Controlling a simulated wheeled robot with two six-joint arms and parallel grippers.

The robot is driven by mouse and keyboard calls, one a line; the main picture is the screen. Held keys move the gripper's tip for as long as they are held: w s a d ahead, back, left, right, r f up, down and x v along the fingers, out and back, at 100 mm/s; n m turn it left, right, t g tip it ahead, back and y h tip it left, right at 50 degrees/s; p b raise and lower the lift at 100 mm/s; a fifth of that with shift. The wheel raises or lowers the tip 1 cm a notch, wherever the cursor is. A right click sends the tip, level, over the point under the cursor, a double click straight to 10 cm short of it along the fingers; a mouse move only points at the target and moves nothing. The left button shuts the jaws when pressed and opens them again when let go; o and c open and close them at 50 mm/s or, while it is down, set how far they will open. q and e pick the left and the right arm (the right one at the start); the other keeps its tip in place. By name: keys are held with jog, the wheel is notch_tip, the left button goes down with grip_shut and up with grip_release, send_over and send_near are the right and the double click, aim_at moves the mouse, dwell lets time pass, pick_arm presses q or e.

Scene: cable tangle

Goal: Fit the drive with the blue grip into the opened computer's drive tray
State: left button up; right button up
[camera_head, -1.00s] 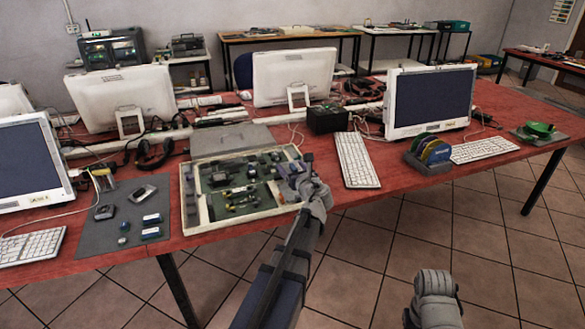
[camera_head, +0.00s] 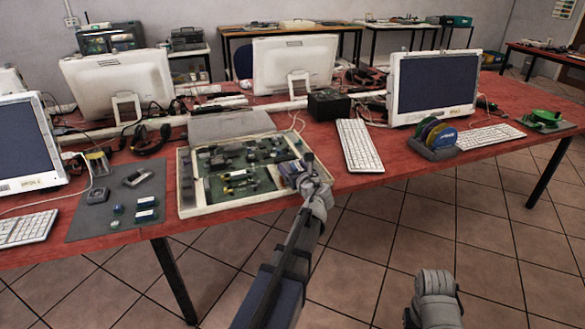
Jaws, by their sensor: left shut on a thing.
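The opened computer (camera_head: 187,191) is a shallow cream case with a green board and several parts inside, lying flat near the table's front edge. My left gripper (camera_head: 304,178) is at the case's right front corner, shut on a small dark block with a bluish part. This appears to be the drive with the blue grip (camera_head: 289,169), though it is partly hidden by the jaws. I cannot tell whether it touches the case or the drive tray, which I cannot make out clearly. My right arm shows at the bottom right, but its gripper is not visible.
A grey mat (camera_head: 85,225) at left holds small devices and blue-and-white pieces (camera_head: 147,202). A keyboard (camera_head: 359,146) and a disc holder (camera_head: 433,151) stand right of the case. A grey panel (camera_head: 230,124) lies behind it. Monitors line the red table (camera_head: 390,170).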

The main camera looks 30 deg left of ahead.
pick_arm(q)
jog(key=shift+f+b, duration=0.25)
jog(key=shift+b, duration=0.05)
dwell(0.5)
jog(key=shift+s+d+f+b, duration=0.1)
jog(key=shift+s+f+b, duration=0.15)
jog(key=shift+f+b, duration=0.15)
dwell(0.4)
jog(key=o, duration=1.3)
jog(key=v, duration=0.2)
jog(key=p+v, duration=0.1)
jog(key=v, duration=0.5)
jog(key=shift+w+d+r+p, duration=0.1)
jog(key=shift+w+r+p, duration=0.05)
jog(key=shift+r+p, duration=0.15)
jog(key=shift+w, duration=0.15)
